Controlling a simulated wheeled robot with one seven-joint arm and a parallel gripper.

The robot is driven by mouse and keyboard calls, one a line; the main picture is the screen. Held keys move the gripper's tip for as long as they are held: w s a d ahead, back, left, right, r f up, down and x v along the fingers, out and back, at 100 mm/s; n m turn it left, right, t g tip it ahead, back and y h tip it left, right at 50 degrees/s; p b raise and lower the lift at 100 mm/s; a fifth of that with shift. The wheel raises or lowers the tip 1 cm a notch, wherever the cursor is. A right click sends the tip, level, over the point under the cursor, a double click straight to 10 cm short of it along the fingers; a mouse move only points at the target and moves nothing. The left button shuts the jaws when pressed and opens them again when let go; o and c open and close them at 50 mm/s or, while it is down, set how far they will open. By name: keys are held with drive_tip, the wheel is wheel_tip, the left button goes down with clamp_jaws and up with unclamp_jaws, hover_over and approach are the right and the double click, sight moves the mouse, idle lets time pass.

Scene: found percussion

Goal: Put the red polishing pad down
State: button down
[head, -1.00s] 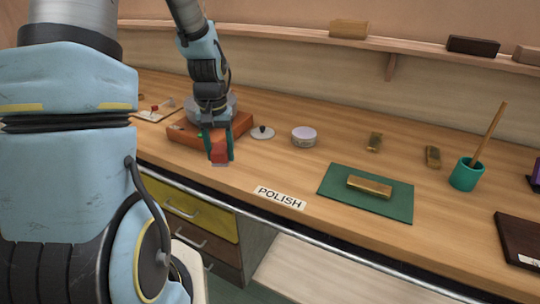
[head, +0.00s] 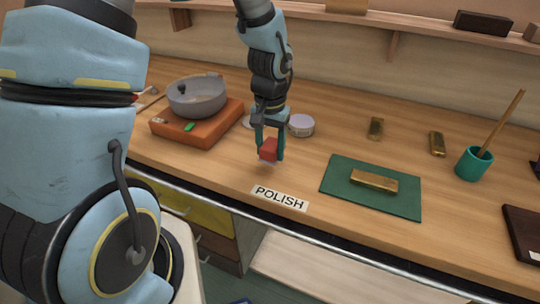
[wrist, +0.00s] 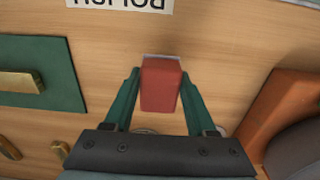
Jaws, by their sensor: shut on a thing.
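The red polishing pad (head: 268,150) is a small red block with a pale layer along its underside. My gripper (head: 270,154) is shut on it, with a green finger on each side. In the wrist view the pad (wrist: 161,85) sits between the two green fingers of my gripper (wrist: 160,92). The pad is over the wooden bench, behind the POLISH label (head: 280,198). It appears to be above the bench top, but the exact gap is hard to tell.
A green mat (head: 340,180) with a brass bar (head: 374,181) lies to the right. An orange box (head: 190,132) bearing a grey pan (head: 197,98) stands to the left. A round tin (head: 301,125) is behind the gripper. Bench around the label is clear.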

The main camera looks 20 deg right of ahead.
sight(270, 159)
drive_tip(key=shift+f, duration=1.6)
drive_tip(key=shift+f, duration=0.1)
drive_tip(key=shift+f, duration=0.15)
drive_tip(key=shift+c, duration=1.1)
unclamp_jaws()
wheel_tip(270, 159, up, 12)
drive_tip(key=shift+r+b, duration=0.25)
drive_tip(key=shift+b, duration=0.85)
drive_tip(key=w+a+n+t, duration=0.1)
drive_tip(key=a+n, duration=0.6)
drive_tip(key=a, duration=1.8)
drive_tip(key=shift+w+t, duration=0.3)
